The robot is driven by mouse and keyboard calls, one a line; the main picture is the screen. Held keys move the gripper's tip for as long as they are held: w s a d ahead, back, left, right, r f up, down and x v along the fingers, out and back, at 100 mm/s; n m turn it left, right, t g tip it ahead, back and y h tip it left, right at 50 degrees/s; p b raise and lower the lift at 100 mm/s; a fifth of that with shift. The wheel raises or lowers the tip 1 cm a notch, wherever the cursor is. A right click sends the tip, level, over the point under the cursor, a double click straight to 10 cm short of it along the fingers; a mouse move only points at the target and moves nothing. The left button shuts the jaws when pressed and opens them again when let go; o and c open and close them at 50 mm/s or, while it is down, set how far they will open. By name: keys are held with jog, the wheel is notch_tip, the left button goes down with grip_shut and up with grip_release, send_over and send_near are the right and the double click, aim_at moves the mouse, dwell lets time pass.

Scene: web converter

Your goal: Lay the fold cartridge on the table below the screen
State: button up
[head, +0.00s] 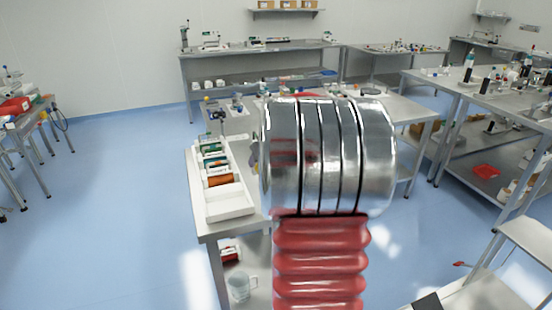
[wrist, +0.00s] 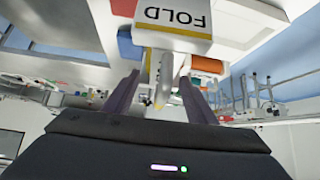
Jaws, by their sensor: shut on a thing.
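The fold cartridge (wrist: 172,18) is a white block with a yellow stripe and the word FOLD, upside down at the top of the wrist view. My gripper (wrist: 160,95) has its two dark fingers on either side of a pale narrow part below the label and is shut on the cartridge. In the head view my own arm covers the middle, and the cartridge cannot be made out there. The table (head: 208,228) with a white tray stands just left of my arm. I cannot make out the screen in either view.
The white tray (head: 232,203) holds several coloured cartridges, among them an orange one (head: 221,180), and has an empty part at its near end. A glass jug (head: 240,286) stands on the lower shelf. Cluttered benches stand behind and right.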

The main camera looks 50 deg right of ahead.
jog(key=w+a+n+y, duration=0.2)
jog(key=w+a, duration=0.4)
jog(key=a, duration=0.5)
jog(key=w+a+n+y, duration=0.1)
jog(key=w+a+n, duration=0.1)
jog(key=w+a, duration=0.65)
jog(key=a+r+n+y, duration=0.1)
jog(key=a+n+y, duration=0.2)
jog(key=a, duration=2.2)
jog(key=shift+w+a+r+n, duration=0.2)
jog(key=shift+w+a+n, duration=0.2)
jog(key=shift+n, duration=0.4)
jog(key=shift+w, duration=0.1)
